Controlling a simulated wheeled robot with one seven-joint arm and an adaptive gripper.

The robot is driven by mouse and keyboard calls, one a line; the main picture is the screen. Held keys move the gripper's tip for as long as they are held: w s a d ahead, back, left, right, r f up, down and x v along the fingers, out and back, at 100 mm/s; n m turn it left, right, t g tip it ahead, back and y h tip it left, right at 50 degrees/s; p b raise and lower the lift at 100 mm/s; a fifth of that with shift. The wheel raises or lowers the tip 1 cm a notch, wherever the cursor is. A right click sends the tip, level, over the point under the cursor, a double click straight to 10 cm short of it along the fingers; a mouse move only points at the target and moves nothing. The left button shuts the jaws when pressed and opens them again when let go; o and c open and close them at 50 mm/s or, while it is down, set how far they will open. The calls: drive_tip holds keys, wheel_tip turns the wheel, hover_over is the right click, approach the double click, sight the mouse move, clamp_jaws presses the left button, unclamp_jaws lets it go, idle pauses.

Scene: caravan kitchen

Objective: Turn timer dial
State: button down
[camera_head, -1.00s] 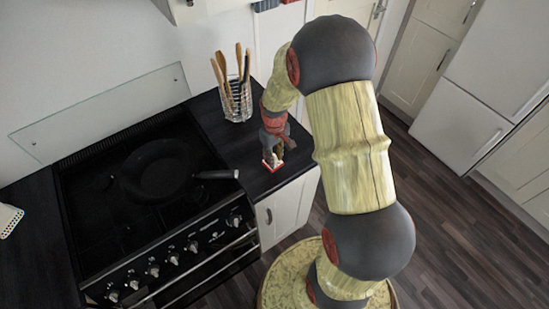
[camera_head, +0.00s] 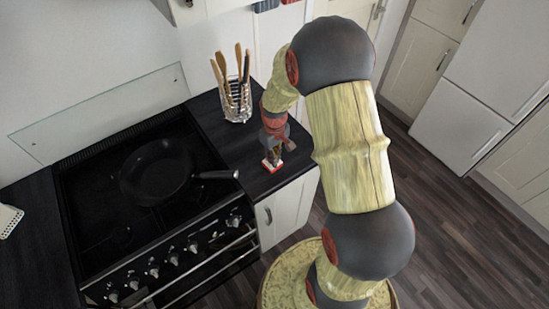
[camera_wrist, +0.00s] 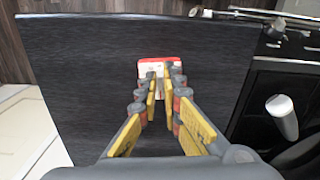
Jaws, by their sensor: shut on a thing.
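The timer (camera_head: 271,169) is a small red and white thing on the dark worktop, near its front edge and to the right of the stove. In the wrist view the timer (camera_wrist: 143,68) lies just beyond my fingertips, with its red and white rim showing around them. My gripper (camera_head: 275,155) points down over the timer. In the wrist view my gripper (camera_wrist: 161,82) has its yellow-sided fingers on both sides of the timer's middle, shut on the dial. The fingertips hide the dial itself and any marking on it.
A stove (camera_head: 95,245) with a black frying pan (camera_head: 155,170) stands to the left; the pan's handle reaches toward the worktop. A glass holder (camera_head: 236,104) with wooden utensils stands behind my gripper. The worktop (camera_wrist: 75,60) around the timer is clear.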

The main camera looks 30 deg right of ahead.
idle(0.4)
drive_tip(key=m, duration=0.6)
drive_tip(key=shift+a+m+p, duration=0.35)
drive_tip(key=shift+m, duration=0.05)
drive_tip(key=m, duration=0.6)
drive_tip(key=shift+w+a, duration=0.2)
drive_tip(key=shift+w, duration=0.1)
idle(0.6)
drive_tip(key=c, duration=2)
unclamp_jaws()
wheel_tip(320, 180, up, 12)
